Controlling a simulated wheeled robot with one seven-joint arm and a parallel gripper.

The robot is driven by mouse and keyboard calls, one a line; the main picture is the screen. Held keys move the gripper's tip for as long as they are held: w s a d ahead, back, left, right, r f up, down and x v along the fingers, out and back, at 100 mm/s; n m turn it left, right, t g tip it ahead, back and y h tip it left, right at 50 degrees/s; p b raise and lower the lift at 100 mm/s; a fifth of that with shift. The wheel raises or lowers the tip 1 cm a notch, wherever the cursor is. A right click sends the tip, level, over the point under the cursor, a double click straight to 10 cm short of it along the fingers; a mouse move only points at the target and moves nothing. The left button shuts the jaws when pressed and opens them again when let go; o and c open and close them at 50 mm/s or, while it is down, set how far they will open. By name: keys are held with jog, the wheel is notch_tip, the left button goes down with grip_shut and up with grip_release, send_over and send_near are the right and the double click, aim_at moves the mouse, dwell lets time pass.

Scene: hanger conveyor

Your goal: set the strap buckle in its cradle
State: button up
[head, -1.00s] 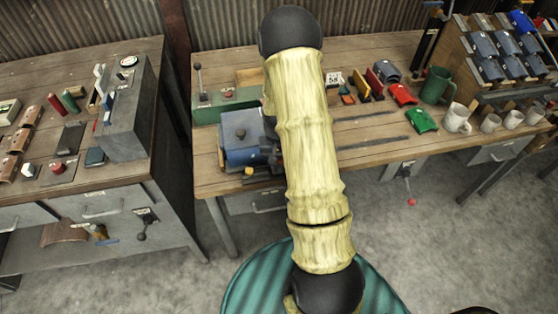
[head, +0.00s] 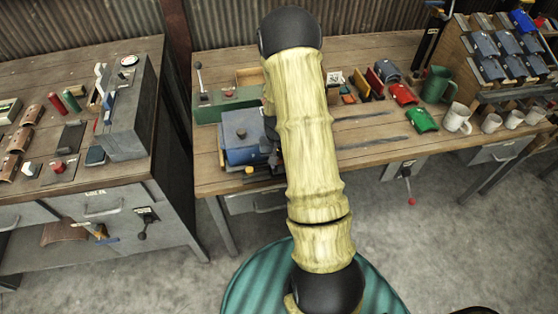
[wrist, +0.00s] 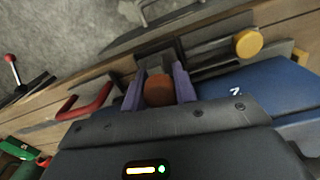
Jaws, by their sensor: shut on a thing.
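My gripper (wrist: 159,90) shows in the wrist view with two purple fingers. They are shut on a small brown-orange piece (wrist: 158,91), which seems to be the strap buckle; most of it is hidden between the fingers. The fingers are over a dark fixture (wrist: 160,58) near the bench edge, beside the blue machine. I cannot tell whether this fixture is the cradle, or whether the held piece touches it. In the head view my arm covers the gripper and the held piece.
The blue machine (head: 243,143) stands close beside my gripper; a yellow knob (wrist: 248,43) is near it. A red handle (wrist: 86,100) lies on the other side of the fingers. Green and red pieces and mugs (head: 457,118) stand further right on the bench.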

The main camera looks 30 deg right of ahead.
jog(key=shift+f, duration=0.5)
jog(key=shift+s+a+f+b, duration=0.1)
jog(key=shift+s+f+b, duration=0.25)
jog(key=shift+f+b, duration=0.25)
jog(key=o, duration=1.1)
jog(key=shift+r, duration=0.15)
jog(key=r+p, duration=0.2)
jog(key=r, duration=0.1)
jog(key=r+p, duration=0.4)
jog(key=r, duration=0.1)
jog(key=shift+w+r+p, duration=0.3)
jog(key=shift+w+r, duration=0.05)
